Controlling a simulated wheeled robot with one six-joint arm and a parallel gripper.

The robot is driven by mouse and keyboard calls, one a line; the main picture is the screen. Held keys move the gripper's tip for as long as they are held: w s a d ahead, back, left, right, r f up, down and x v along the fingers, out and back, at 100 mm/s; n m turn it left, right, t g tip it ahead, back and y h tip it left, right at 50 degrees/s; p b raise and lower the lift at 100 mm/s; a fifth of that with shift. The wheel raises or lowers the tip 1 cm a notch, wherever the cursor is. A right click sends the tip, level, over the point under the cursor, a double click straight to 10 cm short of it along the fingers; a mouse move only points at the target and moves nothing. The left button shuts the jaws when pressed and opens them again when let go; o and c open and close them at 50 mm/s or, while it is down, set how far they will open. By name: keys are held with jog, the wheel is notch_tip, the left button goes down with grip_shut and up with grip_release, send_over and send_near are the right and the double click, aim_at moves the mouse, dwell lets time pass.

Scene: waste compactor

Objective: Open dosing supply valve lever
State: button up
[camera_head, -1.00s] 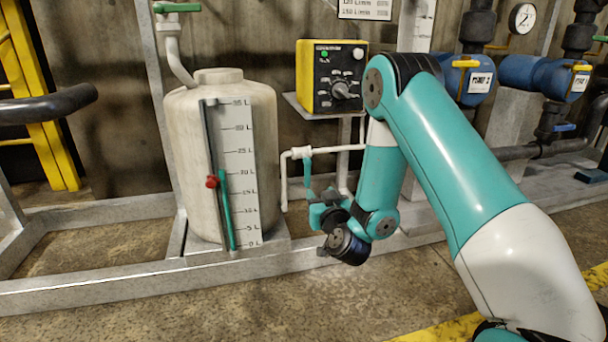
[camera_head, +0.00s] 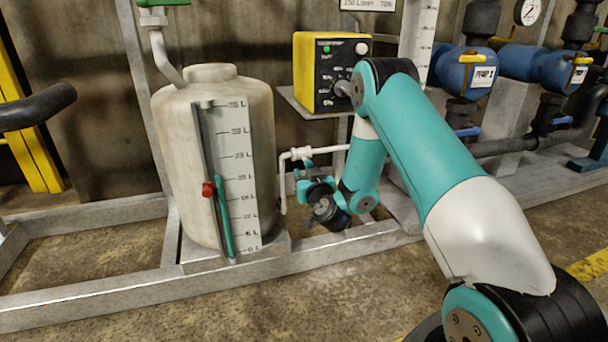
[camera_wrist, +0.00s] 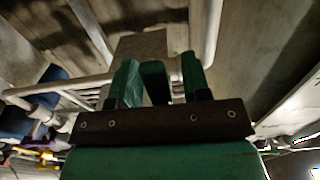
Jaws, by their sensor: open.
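My gripper (camera_head: 304,176) is open beside the right side of the white tank, just below the white pipe's valve fitting (camera_head: 299,154). The teal valve lever sits at this fitting, but the gripper and its like colour make its outline hard to tell. In the wrist view my gripper (camera_wrist: 160,72) shows green fingers rising from a dark bar. A green piece (camera_wrist: 155,82) stands between the fingers and may be the lever. I cannot tell whether the fingers touch it.
The white tank (camera_head: 175,150) with its level scale stands left of my gripper. A yellow control box (camera_head: 306,75) is above it. The white pipe (camera_head: 330,149) runs right, behind my arm. Blue pumps (camera_head: 462,75) stand at the right. A metal frame rail (camera_head: 100,296) runs low in front.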

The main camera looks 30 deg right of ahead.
grip_shut()
jog(key=shift+s+d+r+n+p, duration=0.2)
jog(key=shift+d+r+n+p, duration=0.4)
jog(key=shift+n, duration=2.4)
jog(key=shift+s+d+r+n+p, duration=0.2)
jog(key=shift+d+r+n+p, duration=0.45)
jog(key=shift+n, duration=2.35)
jog(key=shift+s+d+r+n+p, duration=0.2)
jog(key=shift+d+r+n+p, duration=0.4)
jog(key=shift+n, duration=2.4)
jog(key=shift+d+r, duration=0.1)
jog(key=shift+r, duration=0.05)
grip_release()
